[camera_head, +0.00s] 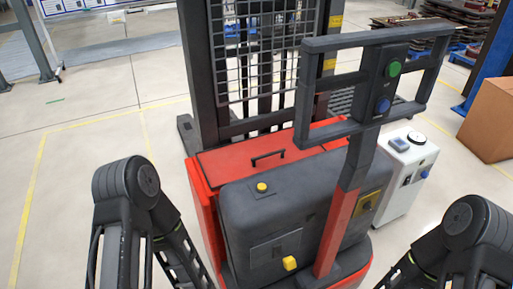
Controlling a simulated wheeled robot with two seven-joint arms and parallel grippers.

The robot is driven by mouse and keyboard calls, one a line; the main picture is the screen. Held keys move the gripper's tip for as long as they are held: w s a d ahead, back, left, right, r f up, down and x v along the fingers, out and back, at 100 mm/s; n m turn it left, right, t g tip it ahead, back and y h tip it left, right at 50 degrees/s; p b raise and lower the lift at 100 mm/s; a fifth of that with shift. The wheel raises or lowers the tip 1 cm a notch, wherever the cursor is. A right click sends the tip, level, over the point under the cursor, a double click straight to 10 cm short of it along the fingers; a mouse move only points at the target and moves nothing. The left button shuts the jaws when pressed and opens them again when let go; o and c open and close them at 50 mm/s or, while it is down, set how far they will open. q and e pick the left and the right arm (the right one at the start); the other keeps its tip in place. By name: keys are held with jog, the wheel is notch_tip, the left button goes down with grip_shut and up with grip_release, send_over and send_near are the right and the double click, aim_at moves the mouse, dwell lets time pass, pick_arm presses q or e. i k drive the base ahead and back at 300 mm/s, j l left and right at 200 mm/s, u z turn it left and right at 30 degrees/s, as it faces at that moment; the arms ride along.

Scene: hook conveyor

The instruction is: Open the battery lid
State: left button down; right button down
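The battery lid looks to be the flat red panel (225,163) on top of the red and dark grey forklift truck, just in front of its mast. A black bar handle (268,156) stands on it. The lid lies flat and looks closed. Its right part is partly hidden behind the truck's steering frame. My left arm comes in at the lower left and my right arm at the lower right. Both bend down out of the picture, so neither gripper shows. Nothing of mine touches the lid.
The truck's grey body (290,195) with yellow knobs stands in front of the lid. A black handlebar frame (375,40) with green and blue buttons rises at its right. A white cabinet (405,170) and a cardboard box (490,120) stand farther right. Floor at left is clear.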

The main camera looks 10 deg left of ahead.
aim_at(222, 165)
jog(key=j+z, duration=0.1)
jog(key=j, duration=0.3)
jog(key=k+j+z, duration=0.15)
jog(key=j, duration=0.25)
jog(key=j+z, duration=0.1)
jog(key=j, duration=0.35)
jog(key=k+j+z, duration=0.15)
jog(key=j, duration=0.2)
jog(key=i+j+z, duration=0.2)
jog(key=j+z, duration=0.2)
jog(key=j, duration=0.75)
jog(key=j+z, duration=0.45)
jog(key=j, duration=0.7)
jog(key=i+j+z, duration=0.2)
jog(key=j, duration=0.35)
jog(key=i+j+z, duration=0.15)
jog(key=j, duration=0.4)
jog(key=i+j+z, duration=0.2)
jog(key=j, duration=0.4)
jog(key=i+j+z, duration=0.15)
jog(key=j, duration=0.45)
jog(key=j+z, duration=0.2)
jog(key=j, duration=0.4)
